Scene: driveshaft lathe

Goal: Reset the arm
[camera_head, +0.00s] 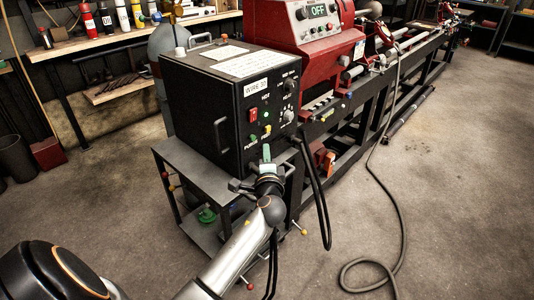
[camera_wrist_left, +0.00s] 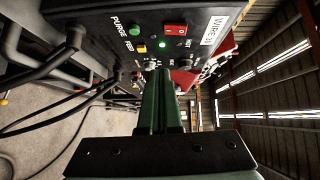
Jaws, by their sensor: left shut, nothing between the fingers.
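My left arm (camera_head: 238,250) reaches up from the bottom of the head view toward a black welder box. My left gripper (camera_head: 267,154) is just in front of the lower right part of the box's control panel. Its green fingers are closed together and empty, and they also show in the left wrist view (camera_wrist_left: 161,88). The fingertips point at the panel near a small knob; I cannot tell whether they touch it. The panel has a red switch (camera_head: 252,115) and a lit green light (camera_wrist_left: 163,44). My right gripper is not in view.
The black welder box (camera_head: 188,105) stands on a dark metal cart (camera_head: 180,155). A red lathe (camera_head: 290,35) marked OFF is behind it on a long frame. A grey hose (camera_head: 372,170) lies on the floor to the right. Open floor (camera_head: 450,200) extends on the right.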

